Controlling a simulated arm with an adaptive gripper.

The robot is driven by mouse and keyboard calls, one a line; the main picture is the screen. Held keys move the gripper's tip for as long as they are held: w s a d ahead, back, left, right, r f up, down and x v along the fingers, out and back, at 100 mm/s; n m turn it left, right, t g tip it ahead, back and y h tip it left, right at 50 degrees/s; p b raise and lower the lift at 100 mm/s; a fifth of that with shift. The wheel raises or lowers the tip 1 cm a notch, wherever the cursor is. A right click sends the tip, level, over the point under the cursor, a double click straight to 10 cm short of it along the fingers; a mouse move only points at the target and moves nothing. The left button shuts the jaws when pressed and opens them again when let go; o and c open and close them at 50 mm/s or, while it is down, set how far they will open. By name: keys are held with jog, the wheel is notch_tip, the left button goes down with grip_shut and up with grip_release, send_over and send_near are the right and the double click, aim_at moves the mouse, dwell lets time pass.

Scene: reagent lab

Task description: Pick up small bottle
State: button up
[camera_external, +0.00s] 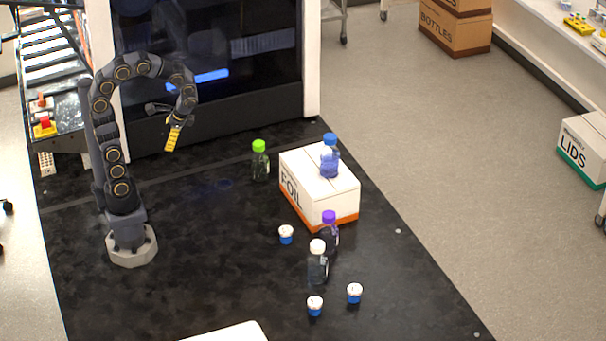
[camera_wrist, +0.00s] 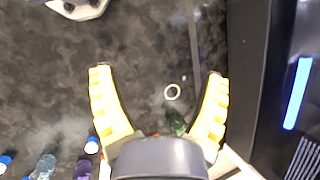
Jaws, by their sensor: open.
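My gripper (camera_external: 172,139) is open and empty, raised over the black table to the left of the bottles. Its yellow fingers (camera_wrist: 157,72) spread wide in the wrist view. A clear bottle with a green cap (camera_external: 260,160) stands left of the foil box; it shows partly between the fingers in the wrist view (camera_wrist: 178,122). A blue-capped bottle (camera_external: 330,158) stands on the box. A purple-capped bottle (camera_external: 329,230) and a white-capped bottle (camera_external: 317,264) stand in front of the box. I cannot tell which one is the small bottle.
The white foil box (camera_external: 300,182) stands on the table. Small blue-and-white containers (camera_external: 286,234), (camera_external: 315,306), (camera_external: 354,293) stand near the bottles. A dark cabinet (camera_external: 215,115) rises behind my arm.

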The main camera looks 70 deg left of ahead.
jog(key=w+a+f+m+g+y, duration=0.1)
jog(key=w+a+m+y, duration=0.25)
jog(key=w+a, duration=0.35)
jog(key=m+t+y, duration=0.6)
jog(key=m+y, duration=0.4)
jog(key=m, duration=0.2)
send_over(261, 151)
notch_tip(261, 151, down, 12)
jog(key=f, duration=0.7)
jog(key=shift+s+d+f, duration=0.1)
jog(key=shift+d+f, duration=0.25)
jog(key=shift+a+r, duration=0.15)
jog(key=shift+a, duration=1.25)
jog(key=c, duration=1.2)
